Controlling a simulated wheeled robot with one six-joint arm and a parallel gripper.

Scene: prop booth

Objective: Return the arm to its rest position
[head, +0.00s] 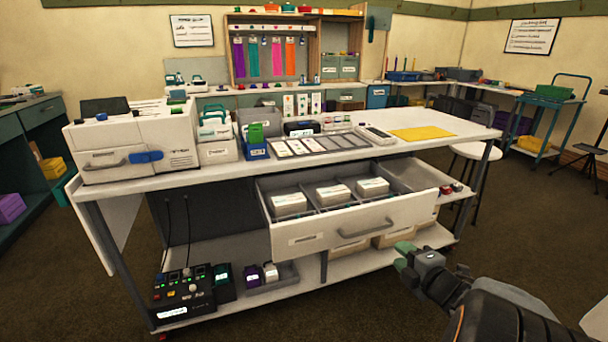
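My gripper (403,257) is at the lower right, in front of the worktable, with its arm reaching in from the bottom right corner. Its two green fingertips point left toward the open drawer and show apart, with nothing seen between them. The white drawer (345,238) under the tabletop is pulled out. Its compartments hold stacks of white cards or boxes (333,194).
The white worktable (290,166) carries a white machine (130,140), small bins, a grey tray and a yellow sheet (422,133). A black control box (184,295) stands on the lower shelf. A stool (474,152) is at right. Carpet (530,235) is clear at right.

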